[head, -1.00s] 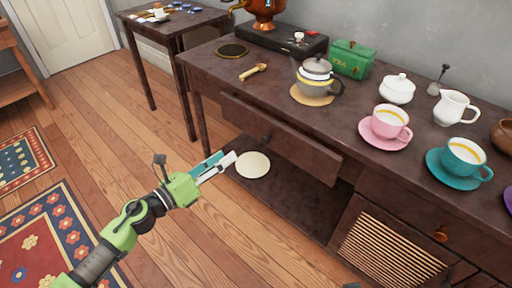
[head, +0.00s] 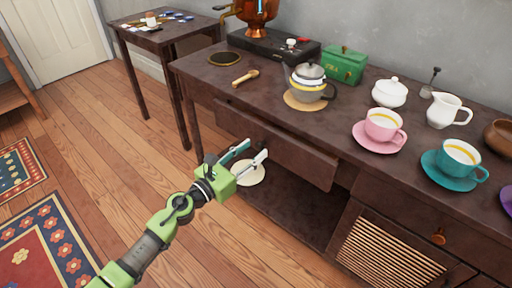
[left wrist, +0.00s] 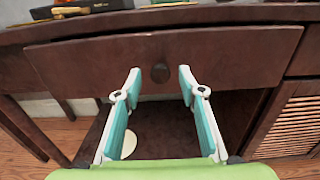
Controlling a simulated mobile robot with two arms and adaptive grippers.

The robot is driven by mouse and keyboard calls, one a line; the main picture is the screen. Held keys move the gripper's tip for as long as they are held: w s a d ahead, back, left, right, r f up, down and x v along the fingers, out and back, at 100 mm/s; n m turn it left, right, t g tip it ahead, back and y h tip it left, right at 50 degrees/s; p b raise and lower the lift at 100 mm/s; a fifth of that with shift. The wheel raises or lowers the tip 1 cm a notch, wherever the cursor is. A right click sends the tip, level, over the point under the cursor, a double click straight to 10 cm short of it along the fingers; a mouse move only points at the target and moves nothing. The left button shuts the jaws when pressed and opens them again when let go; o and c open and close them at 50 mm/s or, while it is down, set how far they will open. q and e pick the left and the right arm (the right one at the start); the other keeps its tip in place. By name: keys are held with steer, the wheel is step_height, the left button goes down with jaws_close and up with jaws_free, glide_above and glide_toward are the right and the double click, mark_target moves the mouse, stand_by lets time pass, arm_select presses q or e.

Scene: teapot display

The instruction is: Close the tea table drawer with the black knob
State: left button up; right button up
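The tea table (head: 210,75) runs along the wall, and its dark wooden drawer (head: 300,160) stands pulled out. The drawer front also fills the upper part of the left wrist view (left wrist: 235,55). Its round black knob (left wrist: 160,73) is near the middle of that front. My left gripper (head: 256,148) is open and empty in front of the drawer. In the left wrist view the knob shows between its two fingertips, apart from both. Whether the fingers reach the knob in depth, I cannot tell. My right gripper is not in view.
On the tabletop stand a teapot (head: 309,82), a green tin (head: 343,65), a pink cup (head: 383,125) and a teal cup (head: 460,160). A pale disc (head: 250,174) lies on the lower shelf. A second drawer with a brass knob (head: 438,236) is at the right. Floor (head: 130,165) is free at the left.

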mark_target(264, 140)
arm_select(q)
steer(key=shift+x, duration=1.15)
jaws_close()
steer(key=b+x, duration=0.1)
steer(key=x, duration=0.2)
steer(key=shift+w+d, duration=0.2)
steer(key=shift+w, duration=0.05)
steer(key=shift+w+d, duration=0.1)
steer(key=shift+w, duration=0.05)
steer(key=shift+r, duration=0.15)
